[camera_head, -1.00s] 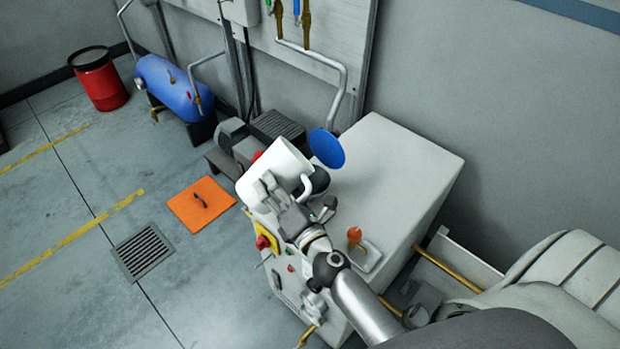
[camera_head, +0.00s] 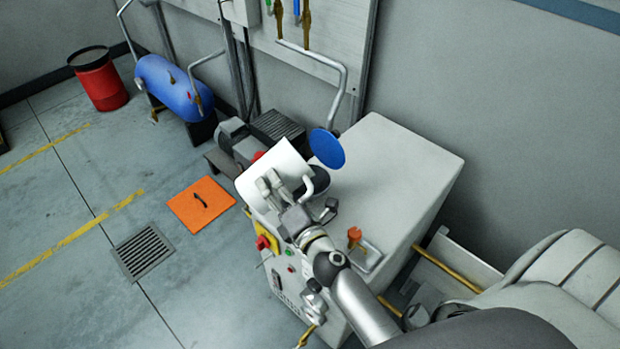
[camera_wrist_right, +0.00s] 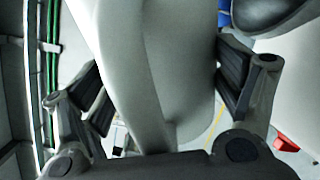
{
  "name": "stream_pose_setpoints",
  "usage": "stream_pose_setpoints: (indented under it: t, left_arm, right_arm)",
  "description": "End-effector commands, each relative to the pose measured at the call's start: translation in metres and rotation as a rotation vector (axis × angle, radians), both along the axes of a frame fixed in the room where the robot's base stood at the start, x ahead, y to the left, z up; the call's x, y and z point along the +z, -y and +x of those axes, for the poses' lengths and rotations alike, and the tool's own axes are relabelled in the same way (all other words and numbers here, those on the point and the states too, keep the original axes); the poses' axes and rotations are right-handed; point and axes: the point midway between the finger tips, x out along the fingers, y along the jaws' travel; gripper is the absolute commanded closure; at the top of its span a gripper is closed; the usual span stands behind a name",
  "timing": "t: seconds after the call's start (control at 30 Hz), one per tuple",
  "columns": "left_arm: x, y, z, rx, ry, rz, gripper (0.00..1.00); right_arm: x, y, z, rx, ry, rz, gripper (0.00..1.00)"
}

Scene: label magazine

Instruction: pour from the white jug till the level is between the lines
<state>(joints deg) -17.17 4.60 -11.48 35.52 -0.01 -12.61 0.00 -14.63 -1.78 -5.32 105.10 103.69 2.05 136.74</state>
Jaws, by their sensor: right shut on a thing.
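The white jug (camera_head: 283,158) is tilted above the near left part of the pale machine cabinet (camera_head: 400,165). My right gripper (camera_head: 270,192) is shut on it; in the right wrist view the jug (camera_wrist_right: 150,60) fills the space between the fingers. A round dark opening (camera_head: 319,181) sits beside the jug on the cabinet, partly hidden, with a blue round lid (camera_head: 327,149) standing behind it. The jug's inside, any stream of liquid, and the level with its lines cannot be made out. My left gripper is not in view.
An orange-topped part (camera_head: 355,234) and a metal handle (camera_head: 371,258) are on the cabinet's top. A red button (camera_head: 262,242) is on its front. An orange plate (camera_head: 200,204) and a grate (camera_head: 144,251) lie on the floor. The cabinet's far top is clear.

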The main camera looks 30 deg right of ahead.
Motion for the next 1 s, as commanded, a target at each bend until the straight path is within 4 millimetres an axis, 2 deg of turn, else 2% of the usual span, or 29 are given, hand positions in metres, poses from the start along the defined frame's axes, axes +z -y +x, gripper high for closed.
stream_pose_setpoints:
  t: [1.0]
  left_arm:
    - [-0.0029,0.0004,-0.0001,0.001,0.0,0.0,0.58]
  right_arm:
    - [-0.0025,0.0015,0.0006,0.0,0.0,0.093,0.62]
